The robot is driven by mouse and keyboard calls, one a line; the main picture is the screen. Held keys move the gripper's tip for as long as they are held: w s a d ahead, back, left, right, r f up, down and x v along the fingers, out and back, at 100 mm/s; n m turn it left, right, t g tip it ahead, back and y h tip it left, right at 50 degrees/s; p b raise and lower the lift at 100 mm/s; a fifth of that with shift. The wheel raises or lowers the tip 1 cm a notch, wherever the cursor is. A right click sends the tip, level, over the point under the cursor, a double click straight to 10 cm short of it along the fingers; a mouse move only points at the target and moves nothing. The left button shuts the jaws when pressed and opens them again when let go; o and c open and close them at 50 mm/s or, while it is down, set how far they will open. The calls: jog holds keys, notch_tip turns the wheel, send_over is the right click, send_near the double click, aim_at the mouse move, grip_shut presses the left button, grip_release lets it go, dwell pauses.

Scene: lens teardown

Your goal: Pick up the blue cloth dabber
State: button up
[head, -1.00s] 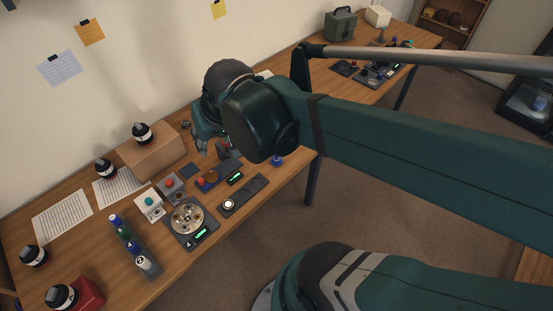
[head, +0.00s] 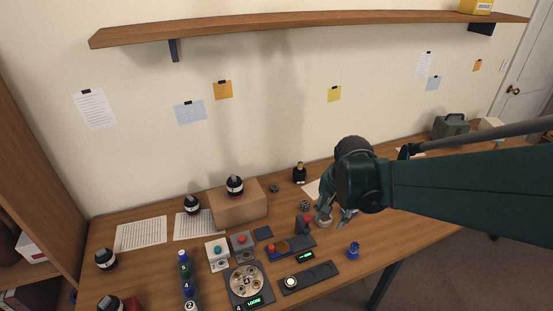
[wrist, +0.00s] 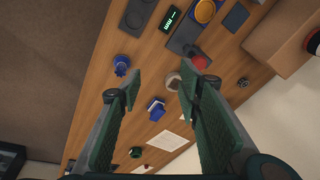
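A small blue piece with a round base and narrower top (head: 353,249) stands near the table's front edge. It also shows in the wrist view (wrist: 121,64), left of the left finger; it looks like the dabber. A second blue, blocky object (wrist: 156,108) lies on the table, seen between the fingers in the wrist view. I cannot tell for sure which is cloth. My gripper (head: 336,217) is above the table, behind and left of the front blue piece. In the wrist view my gripper (wrist: 162,80) is open, with nothing held between its fingers.
A pale round piece (wrist: 173,80) and a red-topped piece (wrist: 199,62) lie close to the right finger. A dark tray with discs (head: 309,278) is left of the front blue piece. A cardboard box (head: 240,208) stands by the wall. Bare wood surrounds the front blue piece.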

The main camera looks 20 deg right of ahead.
aim_at(355, 245)
jog(key=d+f+m, duration=0.2)
jog(key=d+f, duration=0.1)
jog(key=s+d+f+m+g, duration=0.1)
jog(key=d+f+m, duration=0.1)
jog(key=d+f, duration=0.2)
jog(key=s+d+f+m+g+y, duration=0.1)
jog(key=d+f+m, duration=0.2)
jog(key=d+f, duration=0.1)
jog(key=shift+s+d+b, duration=0.1)
jog(key=shift+s+b, duration=0.1)
jog(key=shift+b, duration=0.2)
jog(key=shift+f, duration=0.1)
jog(key=shift+f, duration=1.25)
jog(key=shift+s+f+b, duration=0.2)
jog(key=shift+f+b, duration=0.7)
jog(key=shift+f, duration=1.7)
jog(key=shift+c, duration=0.5)
jog(key=c, duration=0.7)
